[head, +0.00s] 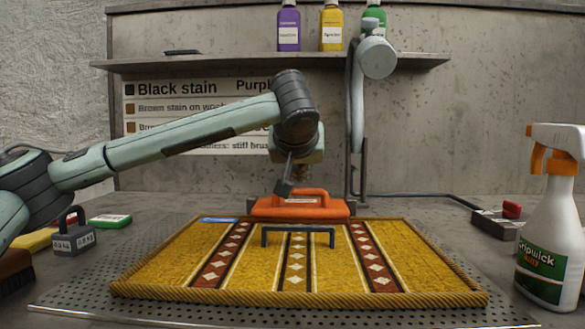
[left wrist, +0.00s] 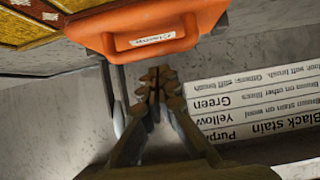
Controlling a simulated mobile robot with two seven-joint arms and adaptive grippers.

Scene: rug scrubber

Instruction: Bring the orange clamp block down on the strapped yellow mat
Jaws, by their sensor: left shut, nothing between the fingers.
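The orange clamp block (head: 300,206), with a raised handle and a white label, sits at the back edge of the mat. The yellow mat (head: 190,262), with dark red strips and white diamonds, lies flat on a perforated plate. A dark bar-shaped bracket (head: 298,230) stands across its middle strip. My left gripper (head: 284,188) is at the block's handle, partly hidden. In the left wrist view my left gripper (left wrist: 155,88) is shut and empty, just beside the orange clamp block (left wrist: 145,32); contact cannot be told. My right gripper is out of view.
A white spray bottle (head: 548,235) stands at the right, near a dark box with a red top (head: 505,215). A grey weight (head: 73,238) and a green block (head: 110,221) are at the left. A shelf (head: 270,64) with bottles hangs behind.

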